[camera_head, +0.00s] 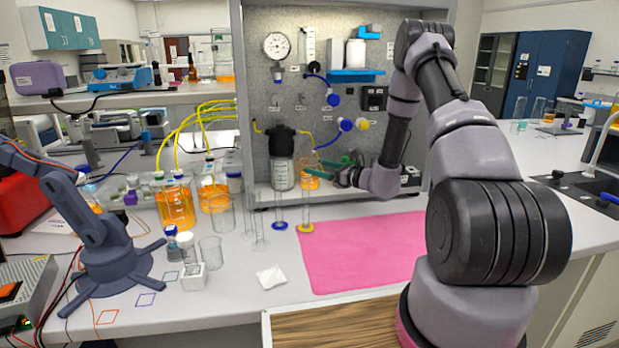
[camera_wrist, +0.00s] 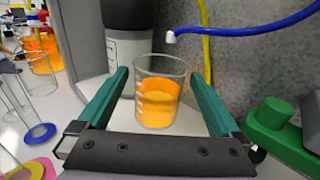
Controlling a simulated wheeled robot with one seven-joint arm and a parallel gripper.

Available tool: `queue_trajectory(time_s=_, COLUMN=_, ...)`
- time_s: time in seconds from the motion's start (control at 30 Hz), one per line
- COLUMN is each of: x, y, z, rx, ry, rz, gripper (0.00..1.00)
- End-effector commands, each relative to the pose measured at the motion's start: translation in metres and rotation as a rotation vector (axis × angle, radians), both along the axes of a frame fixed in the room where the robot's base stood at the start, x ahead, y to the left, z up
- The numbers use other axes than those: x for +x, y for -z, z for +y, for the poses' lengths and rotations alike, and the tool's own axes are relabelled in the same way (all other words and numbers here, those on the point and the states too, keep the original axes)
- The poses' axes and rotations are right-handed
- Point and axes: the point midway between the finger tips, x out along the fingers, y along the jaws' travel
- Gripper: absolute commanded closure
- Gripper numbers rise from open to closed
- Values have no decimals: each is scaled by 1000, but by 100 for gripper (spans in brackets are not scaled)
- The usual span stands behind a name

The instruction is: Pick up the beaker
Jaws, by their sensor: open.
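A small clear glass beaker with orange liquid (camera_wrist: 158,98) stands upright on the rig's pale base shelf, with white marks on its side. In the head view the beaker (camera_head: 311,180) sits right of the black-capped filter housing, partly behind my gripper. My gripper (camera_wrist: 160,82) has two green fingers, open, one on each side of the beaker with a gap to the glass on both sides. In the head view my gripper (camera_head: 322,171) reaches in from the right at shelf height.
A filter housing (camera_head: 283,165) stands close behind the beaker to the left. A blue hose (camera_wrist: 245,28) ends above it. A green valve (camera_wrist: 275,125) is close on the right. Glass cylinders with blue (camera_head: 280,225) and yellow bases (camera_head: 306,227) stand in front. The pink mat (camera_head: 360,255) is bare.

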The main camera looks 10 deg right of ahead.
Motion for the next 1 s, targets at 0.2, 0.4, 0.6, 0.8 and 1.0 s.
queue_trajectory(time_s=0.2, x=16, y=0, z=16, rx=-1, ry=1, rz=-1, gripper=0)
queue_trajectory(time_s=0.4, x=17, y=0, z=16, rx=0, ry=1, rz=0, gripper=0)
queue_trajectory(time_s=0.6, x=17, y=0, z=16, rx=0, ry=1, rz=0, gripper=69)
queue_trajectory(time_s=0.8, x=17, y=-1, z=16, rx=0, ry=1, rz=-1, gripper=88)
queue_trajectory(time_s=1.0, x=17, y=-5, z=16, rx=1, ry=1, rz=-2, gripper=89)
